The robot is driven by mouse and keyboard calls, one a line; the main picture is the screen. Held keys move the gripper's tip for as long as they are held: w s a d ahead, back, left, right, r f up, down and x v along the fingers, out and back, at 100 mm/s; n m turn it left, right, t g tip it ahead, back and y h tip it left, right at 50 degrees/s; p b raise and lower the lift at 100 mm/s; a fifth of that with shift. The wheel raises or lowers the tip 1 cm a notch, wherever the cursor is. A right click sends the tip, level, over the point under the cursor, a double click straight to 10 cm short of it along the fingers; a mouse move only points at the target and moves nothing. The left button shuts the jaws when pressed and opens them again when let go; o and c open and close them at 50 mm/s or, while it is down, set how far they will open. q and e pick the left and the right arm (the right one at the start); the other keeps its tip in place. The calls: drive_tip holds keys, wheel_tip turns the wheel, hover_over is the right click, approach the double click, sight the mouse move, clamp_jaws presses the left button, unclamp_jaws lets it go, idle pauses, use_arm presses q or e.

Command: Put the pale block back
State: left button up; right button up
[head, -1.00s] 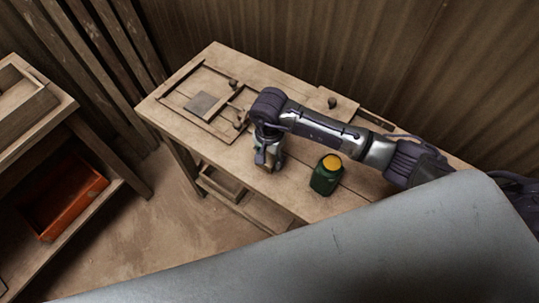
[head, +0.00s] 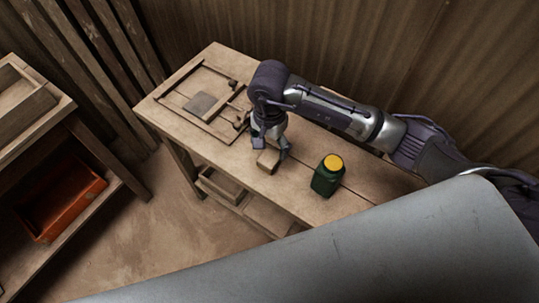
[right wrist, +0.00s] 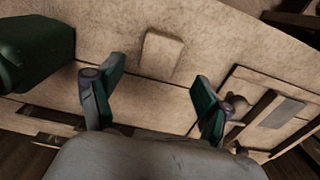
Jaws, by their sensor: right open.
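The pale block (head: 267,160) lies on the wooden table near its front edge in the head view. In the right wrist view the pale block (right wrist: 162,53) lies flat beyond the fingertips, with bare tabletop around it. My right gripper (head: 272,144) is just behind the block in the head view, its fingers spread. In the right wrist view the right gripper (right wrist: 155,85) is open, with nothing between its fingers. Whether a finger touches the block is unclear. My left gripper is not in view.
A green jar with a yellow lid (head: 327,176) stands right of the block. A wooden frame (head: 181,112) with a grey tile (head: 200,104) lies at the table's left. An orange bin (head: 66,211) sits on a shelf at far left. Bare tabletop separates block and jar.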

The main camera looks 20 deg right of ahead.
sight(269, 157)
wheel_tip(269, 157, up, 6)
drive_tip(key=shift+f+b, duration=0.15)
drive_tip(key=shift+b, duration=0.3)
